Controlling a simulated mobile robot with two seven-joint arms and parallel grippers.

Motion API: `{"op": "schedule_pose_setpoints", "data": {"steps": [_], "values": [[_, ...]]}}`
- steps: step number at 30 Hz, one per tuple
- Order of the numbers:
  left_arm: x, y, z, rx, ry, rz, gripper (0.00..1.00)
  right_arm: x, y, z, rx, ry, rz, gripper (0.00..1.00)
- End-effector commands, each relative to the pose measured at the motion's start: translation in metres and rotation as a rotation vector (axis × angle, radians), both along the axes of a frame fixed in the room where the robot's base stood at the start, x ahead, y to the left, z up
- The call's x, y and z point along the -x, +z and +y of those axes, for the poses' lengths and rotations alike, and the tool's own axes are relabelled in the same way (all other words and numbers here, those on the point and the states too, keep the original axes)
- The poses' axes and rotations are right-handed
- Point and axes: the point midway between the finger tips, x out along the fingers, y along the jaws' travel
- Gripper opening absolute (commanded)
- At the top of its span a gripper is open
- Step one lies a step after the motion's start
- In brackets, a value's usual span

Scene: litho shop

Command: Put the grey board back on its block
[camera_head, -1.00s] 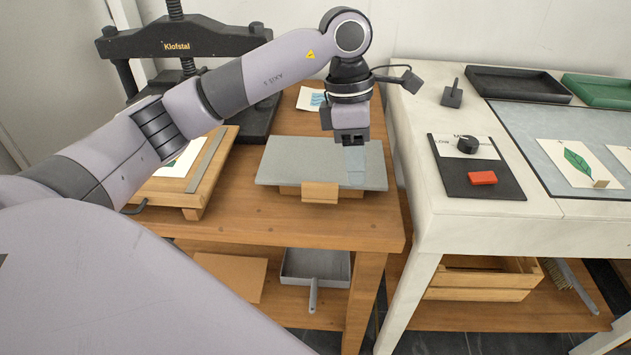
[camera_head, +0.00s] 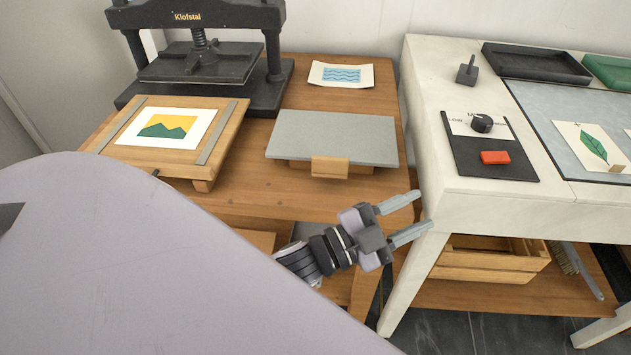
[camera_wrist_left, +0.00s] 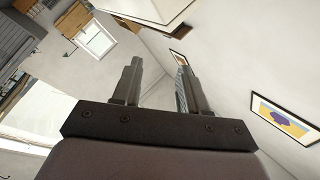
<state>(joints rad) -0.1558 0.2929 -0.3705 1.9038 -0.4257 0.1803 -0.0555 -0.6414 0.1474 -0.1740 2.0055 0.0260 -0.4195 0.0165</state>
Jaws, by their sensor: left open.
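The grey board (camera_head: 340,135) lies flat on its wooden block (camera_head: 330,167) on the wooden table, in the head view. The block's front end sticks out below the board's front edge. My left gripper (camera_head: 410,216) is open and empty, in front of the table's right front corner and apart from the board. In the left wrist view its two fingers (camera_wrist_left: 158,85) stand apart with nothing between them. My right gripper is not in view.
A black press (camera_head: 200,60) stands at the back left. A wooden frame with a mountain print (camera_head: 165,130) lies left of the board, and a wave print (camera_head: 341,75) behind it. A white counter (camera_head: 430,110) stands at the right, with a knob panel (camera_head: 488,150).

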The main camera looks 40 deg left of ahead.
Motion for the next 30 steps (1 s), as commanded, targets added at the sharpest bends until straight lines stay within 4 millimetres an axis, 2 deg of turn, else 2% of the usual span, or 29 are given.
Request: {"op": "schedule_pose_setpoints", "data": {"steps": [1,5,6,9,12,15,19,26,30], "values": [[0.009,-0.03,0.015,0.065,0.07,0.153,0.43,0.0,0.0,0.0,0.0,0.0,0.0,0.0],[0.043,-0.103,0.048,0.206,0.231,0.514,0.43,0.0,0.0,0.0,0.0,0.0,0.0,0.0],[0.057,-0.123,0.056,0.241,0.274,0.615,0.43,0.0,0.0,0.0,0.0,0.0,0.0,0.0],[0.092,-0.163,0.07,0.313,0.358,0.823,0.43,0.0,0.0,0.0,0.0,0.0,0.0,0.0],[0.12,-0.187,0.077,0.36,0.411,0.963,0.43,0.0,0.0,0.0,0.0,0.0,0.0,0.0],[0.135,-0.198,0.079,0.384,0.437,1.035,0.43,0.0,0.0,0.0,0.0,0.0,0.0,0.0],[0.139,-0.201,0.08,0.389,0.444,1.055,0.43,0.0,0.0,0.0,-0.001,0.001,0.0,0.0],[0.139,-0.199,0.08,0.387,0.443,1.051,0.43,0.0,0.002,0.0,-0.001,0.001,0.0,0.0],[0.139,-0.187,0.08,0.384,0.444,1.05,0.43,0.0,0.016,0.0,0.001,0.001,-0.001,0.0]]}}
